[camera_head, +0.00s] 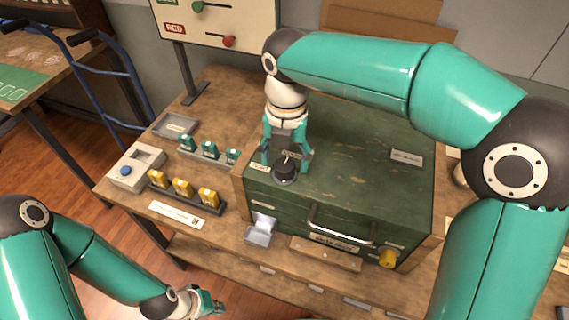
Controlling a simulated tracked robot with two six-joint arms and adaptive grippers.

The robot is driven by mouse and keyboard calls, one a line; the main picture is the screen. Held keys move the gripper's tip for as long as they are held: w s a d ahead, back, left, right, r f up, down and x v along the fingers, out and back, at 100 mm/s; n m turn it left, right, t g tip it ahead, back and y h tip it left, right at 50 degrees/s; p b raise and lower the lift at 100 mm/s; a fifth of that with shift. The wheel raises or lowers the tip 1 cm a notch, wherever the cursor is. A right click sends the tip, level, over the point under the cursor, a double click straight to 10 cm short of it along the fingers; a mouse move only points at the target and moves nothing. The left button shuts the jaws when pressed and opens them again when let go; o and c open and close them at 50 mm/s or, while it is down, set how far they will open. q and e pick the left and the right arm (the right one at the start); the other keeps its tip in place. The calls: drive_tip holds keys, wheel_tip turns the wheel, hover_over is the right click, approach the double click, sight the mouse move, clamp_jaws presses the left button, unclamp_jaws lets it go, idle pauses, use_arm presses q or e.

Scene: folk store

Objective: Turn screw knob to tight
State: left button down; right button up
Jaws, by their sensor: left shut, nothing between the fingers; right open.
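A black screw knob (285,172) stands on the top of a green metal box (370,165), near its front left corner. My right gripper (286,167) is over the knob from behind, with its open fingers on either side of it. Whether the fingers touch the knob cannot be told. My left gripper (211,303) is shut and empty, low at the front left, off the table and far from the knob.
A wooden table (220,100) carries the box. To its left are a row of yellow packs (183,188), teal packs (209,149), a device with a blue button (135,167) and a grey tray (175,125). The box front has a handle (341,238) and a yellow knob (388,258).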

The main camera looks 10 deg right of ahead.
drive_tip(key=shift+f, duration=1.15)
drive_tip(key=c, duration=1.1)
drive_tip(key=shift+c, duration=0.2)
